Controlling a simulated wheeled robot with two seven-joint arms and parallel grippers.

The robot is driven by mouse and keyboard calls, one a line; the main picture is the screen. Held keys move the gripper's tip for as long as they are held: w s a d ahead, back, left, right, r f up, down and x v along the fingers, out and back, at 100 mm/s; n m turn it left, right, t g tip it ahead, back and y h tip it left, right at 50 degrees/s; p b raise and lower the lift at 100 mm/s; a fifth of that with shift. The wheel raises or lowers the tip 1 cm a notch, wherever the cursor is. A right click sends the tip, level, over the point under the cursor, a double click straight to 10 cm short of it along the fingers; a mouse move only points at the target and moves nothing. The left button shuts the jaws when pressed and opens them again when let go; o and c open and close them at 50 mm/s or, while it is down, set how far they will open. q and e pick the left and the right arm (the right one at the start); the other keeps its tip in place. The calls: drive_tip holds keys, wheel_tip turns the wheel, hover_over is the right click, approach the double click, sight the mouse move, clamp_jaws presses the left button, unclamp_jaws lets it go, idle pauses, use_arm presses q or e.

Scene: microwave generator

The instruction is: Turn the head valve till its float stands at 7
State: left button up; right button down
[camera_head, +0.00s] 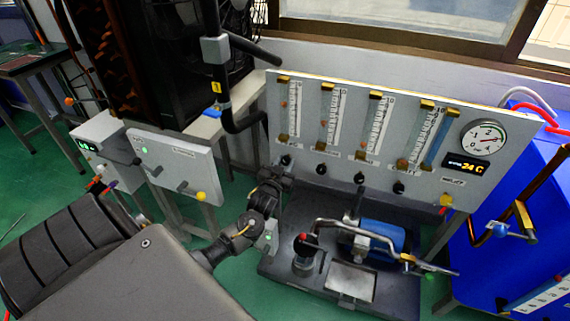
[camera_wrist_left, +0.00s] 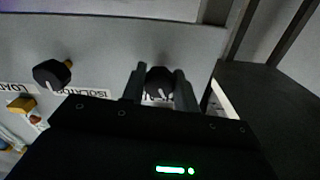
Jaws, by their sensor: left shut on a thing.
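A pale panel (camera_head: 305,120) carries several gauge tubes with a row of black knobs below. My left gripper (camera_head: 277,178) is at the leftmost knob (camera_head: 286,160) in the head view. In the left wrist view my left gripper (camera_wrist_left: 161,88) is shut on a black knob (camera_wrist_left: 160,80) with a white pointer line. Its label is mostly hidden by the fingers, so I cannot read the name. The leftmost tube (camera_head: 292,105) stands above that knob, with an orange float (camera_head: 284,103) near mid-height. Its scale numbers are too small to read. My right gripper is not in view.
A neighbouring black knob (camera_wrist_left: 52,73) sits left of the gripped one in the left wrist view. A round dial (camera_head: 483,138) and yellow display (camera_head: 473,167) are at the panel's right. A blue motor (camera_head: 380,235) and pipework stand on the dark base in front.

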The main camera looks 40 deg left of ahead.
use_arm(q)
drive_tip(key=shift+r+n, duration=0.1)
drive_tip(key=shift+n, duration=0.6)
drive_tip(key=o, duration=1)
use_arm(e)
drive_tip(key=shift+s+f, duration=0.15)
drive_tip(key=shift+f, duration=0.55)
use_arm(q)
drive_tip(key=p+v, duration=0.1)
drive_tip(key=v, duration=0.9)
drive_tip(key=shift+s+d, duration=0.2)
drive_tip(key=shift+s, duration=0.15)
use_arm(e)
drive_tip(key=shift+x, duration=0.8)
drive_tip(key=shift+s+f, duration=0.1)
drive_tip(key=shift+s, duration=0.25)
